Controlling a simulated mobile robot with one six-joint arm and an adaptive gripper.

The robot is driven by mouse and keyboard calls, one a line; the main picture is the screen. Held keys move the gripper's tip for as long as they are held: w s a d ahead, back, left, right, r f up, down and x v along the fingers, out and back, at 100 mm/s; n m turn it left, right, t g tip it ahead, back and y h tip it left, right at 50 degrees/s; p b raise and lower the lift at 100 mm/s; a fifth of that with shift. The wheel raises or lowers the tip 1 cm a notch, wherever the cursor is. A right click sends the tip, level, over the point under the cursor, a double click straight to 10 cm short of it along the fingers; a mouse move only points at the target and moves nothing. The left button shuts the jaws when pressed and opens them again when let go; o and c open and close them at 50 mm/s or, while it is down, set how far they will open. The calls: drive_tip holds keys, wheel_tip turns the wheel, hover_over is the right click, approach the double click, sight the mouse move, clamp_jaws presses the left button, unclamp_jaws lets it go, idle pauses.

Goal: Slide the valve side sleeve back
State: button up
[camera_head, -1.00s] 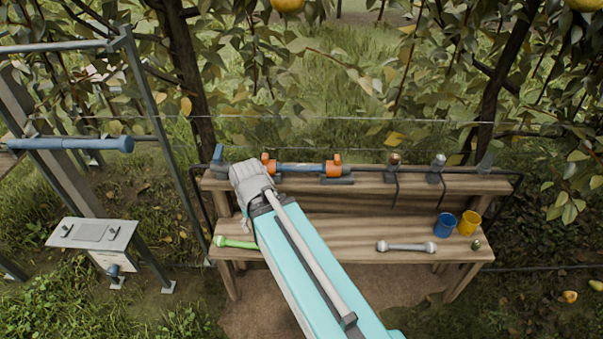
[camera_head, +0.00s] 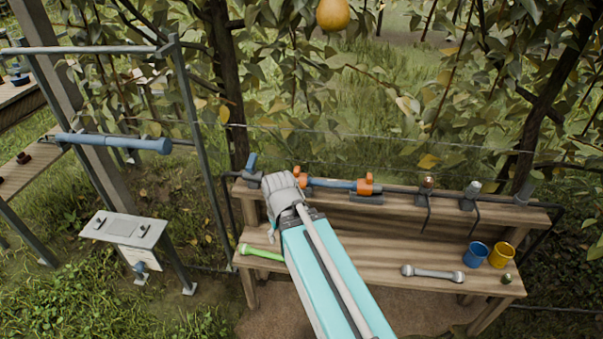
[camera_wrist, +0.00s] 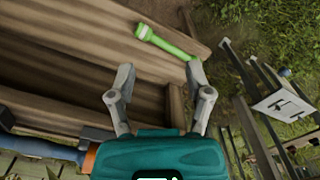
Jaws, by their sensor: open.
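A blue pipe section (camera_head: 335,184) with an orange sleeve at each end lies along the back ledge of the bench. The left orange sleeve (camera_head: 299,176) is just right of my wrist; the right orange sleeve (camera_head: 366,184) is farther along. In the wrist view the blue pipe (camera_wrist: 42,147) and one orange sleeve (camera_wrist: 88,158) show at lower left, beside my gripper's body. My gripper (camera_wrist: 159,76) is open and empty, its fingertips over the bench. In the head view its fingers are hidden by my wrist. I cannot tell which sleeve is the valve side one.
A blue cup (camera_head: 475,254) and a yellow cup (camera_head: 501,255) stand at right. A blue-handled fitting (camera_head: 250,166) is at the ledge's left end. A metal frame (camera_head: 194,130) stands left.

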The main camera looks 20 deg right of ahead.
drive_tip(key=c, duration=0.3)
drive_tip(key=shift+w+d+r+m, duration=0.2)
drive_tip(key=shift+w+d+m, duration=0.1)
drive_tip(key=shift+w+m, duration=0.1)
drive_tip(key=c, duration=0.5)
drive_tip(key=w+d+r+m+y+p, duration=0.1)
drive_tip(key=w+d+r+m, duration=0.1)
drive_tip(key=d+m, duration=0.1)
drive_tip(key=w+d+r+m+y+p, duration=0.2)
drive_tip(key=d+m, duration=0.1)
drive_tip(key=m, duration=0.2)
drive_tip(key=w+d+r+m+t+y+p, duration=0.1)
drive_tip(key=w+d+r+m+p, duration=0.1)
drive_tip(key=w+d+m, duration=0.1)
drive_tip(key=shift+d+m+y, duration=0.3)
drive_tip(key=shift+d+m, duration=0.2)
drive_tip(key=shift+m, duration=0.1)
clamp_jaws()
drive_tip(key=w+d+r+m+t+y+p, duration=0.1)
drive_tip(key=w+d+r+m, duration=0.1)
drive_tip(key=d+m, duration=0.3)
drive_tip(key=w+d+r+m+t+y+p, duration=0.1)
drive_tip(key=d+r+m+t+y+p, duration=0.1)
drive_tip(key=d+r+m, duration=0.3)
drive_tip(key=d+m, duration=0.1)
drive_tip(key=d, duration=0.2)
drive_tip(key=shift+w+d+r+t, duration=0.2)
drive_tip(key=shift+w+t, duration=0.1)
drive_tip(key=shift+w, duration=0.05)
